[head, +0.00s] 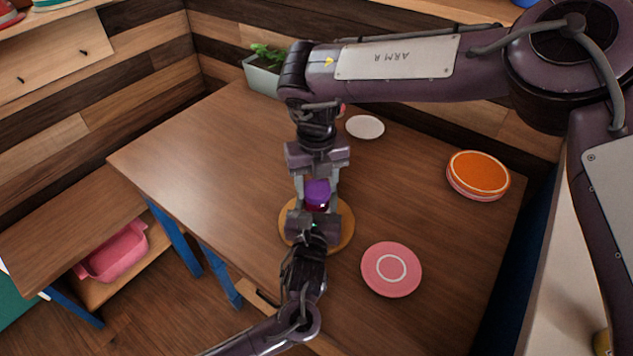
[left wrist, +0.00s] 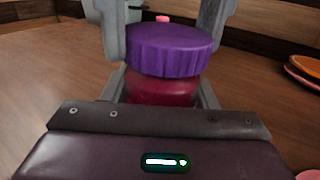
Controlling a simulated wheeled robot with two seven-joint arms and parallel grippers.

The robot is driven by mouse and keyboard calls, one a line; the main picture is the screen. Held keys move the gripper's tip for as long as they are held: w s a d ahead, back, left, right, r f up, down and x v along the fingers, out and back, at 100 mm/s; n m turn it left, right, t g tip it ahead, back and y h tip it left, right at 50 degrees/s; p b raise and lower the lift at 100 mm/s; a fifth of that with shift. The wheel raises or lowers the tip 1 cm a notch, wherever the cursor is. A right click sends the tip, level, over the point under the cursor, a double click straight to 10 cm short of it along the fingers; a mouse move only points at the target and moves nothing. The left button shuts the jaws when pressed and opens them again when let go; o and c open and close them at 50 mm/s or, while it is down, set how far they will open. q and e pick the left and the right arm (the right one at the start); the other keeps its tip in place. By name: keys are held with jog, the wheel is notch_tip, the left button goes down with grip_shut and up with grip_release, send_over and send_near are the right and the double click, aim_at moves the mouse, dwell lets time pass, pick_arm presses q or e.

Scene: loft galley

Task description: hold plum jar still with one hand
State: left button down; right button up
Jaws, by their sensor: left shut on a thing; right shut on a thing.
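The plum jar (head: 317,194) has a purple lid and a dark red body. It stands upright over a round wooden board (head: 345,230) on the table. In the left wrist view the jar's ribbed purple lid (left wrist: 172,50) and red body (left wrist: 160,88) show close up. My left gripper (head: 314,212) reaches in from the front and is shut on the jar's body. My right gripper (head: 317,180) comes down from above and is shut on the lid, its fingers on either side; they also show in the left wrist view. The jar's lower part is partly hidden by my left gripper.
A pink plate (head: 391,269) lies right of the board. Stacked orange and pink plates (head: 478,174) lie further right. A white saucer (head: 365,127) and a planter (head: 262,77) are at the back. The table's left side (head: 190,150) is clear. A pink bin (head: 115,252) sits on a lower shelf.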

aim_at(317, 188)
jog(key=n, duration=0.6)
jog(key=shift+r+n, duration=0.1)
jog(key=shift+n, duration=0.3)
jog(key=shift+r, duration=0.2)
jog(key=shift+r, duration=0.9)
jog(key=shift+r, duration=2)
pick_arm(q)
jog(key=shift+c, duration=2.3)
grip_release()
